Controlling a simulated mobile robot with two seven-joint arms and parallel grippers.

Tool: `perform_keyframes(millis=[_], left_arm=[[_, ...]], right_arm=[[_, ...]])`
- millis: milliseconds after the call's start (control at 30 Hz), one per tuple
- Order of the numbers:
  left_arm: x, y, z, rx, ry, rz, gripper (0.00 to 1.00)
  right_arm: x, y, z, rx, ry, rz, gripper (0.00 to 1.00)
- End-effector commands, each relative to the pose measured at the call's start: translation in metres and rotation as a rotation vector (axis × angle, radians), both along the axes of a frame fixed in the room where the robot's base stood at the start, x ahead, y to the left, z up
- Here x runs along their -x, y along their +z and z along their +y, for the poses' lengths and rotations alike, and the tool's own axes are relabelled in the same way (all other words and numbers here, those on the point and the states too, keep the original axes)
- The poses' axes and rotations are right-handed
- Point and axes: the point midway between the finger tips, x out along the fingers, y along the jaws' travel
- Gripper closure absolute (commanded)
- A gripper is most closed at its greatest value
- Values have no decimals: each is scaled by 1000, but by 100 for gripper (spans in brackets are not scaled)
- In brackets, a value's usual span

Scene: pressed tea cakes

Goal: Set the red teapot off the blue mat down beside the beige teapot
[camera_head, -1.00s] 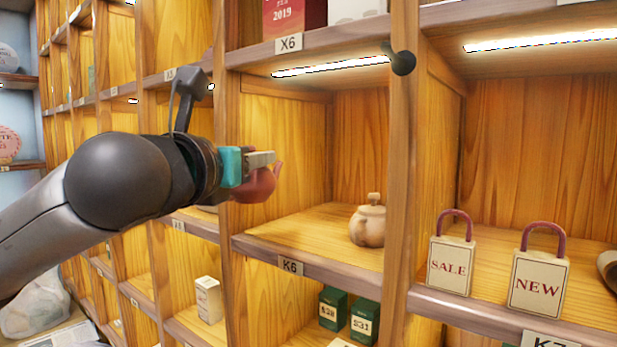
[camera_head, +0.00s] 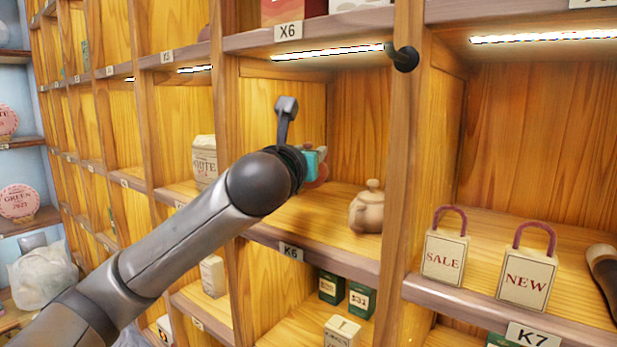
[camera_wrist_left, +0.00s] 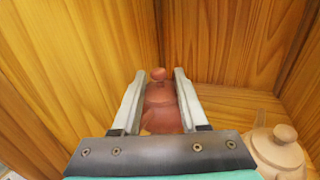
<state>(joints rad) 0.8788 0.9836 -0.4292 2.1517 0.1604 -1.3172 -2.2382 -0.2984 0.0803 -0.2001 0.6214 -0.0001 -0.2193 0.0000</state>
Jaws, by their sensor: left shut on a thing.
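My left gripper (camera_wrist_left: 158,95) is shut on the red teapot (camera_wrist_left: 163,115), which sits between its two fingers in the left wrist view. In the head view the red teapot (camera_head: 316,172) shows only in part behind the gripper and wrist, inside the K6 compartment. The beige teapot (camera_head: 368,207) stands upright on the K6 shelf, to the right of the held teapot and apart from it. It also shows at the lower right of the left wrist view (camera_wrist_left: 276,152). I cannot tell whether the red teapot touches the shelf. No blue mat and no right gripper are in view.
The K6 shelf (camera_head: 330,232) has bare wood around the beige teapot. A wooden divider (camera_head: 397,170) stands to its right. A lit strip (camera_head: 330,60) runs under the shelf above.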

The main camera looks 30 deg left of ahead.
Motion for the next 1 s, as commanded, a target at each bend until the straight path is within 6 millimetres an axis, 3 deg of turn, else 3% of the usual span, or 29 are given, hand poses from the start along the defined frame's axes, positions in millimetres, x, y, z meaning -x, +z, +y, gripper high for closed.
perform_keyframes(millis=[433, 867, 900, 1000], left_arm=[[-1, -42, 0, 3, -1, -1, 100], [-3, -46, 0, 0, 0, -3, 100], [-3, -46, 0, 1, 0, -1, 55], [-3, -46, 0, 2, 0, -2, 44]], right_arm=[[1, -10, 3, -3, -2, 3, 50], [2, -10, 2, -2, -2, 4, 50], [2, -10, 2, -2, -2, 4, 50], [2, -10, 1, -1, -1, 4, 50]])
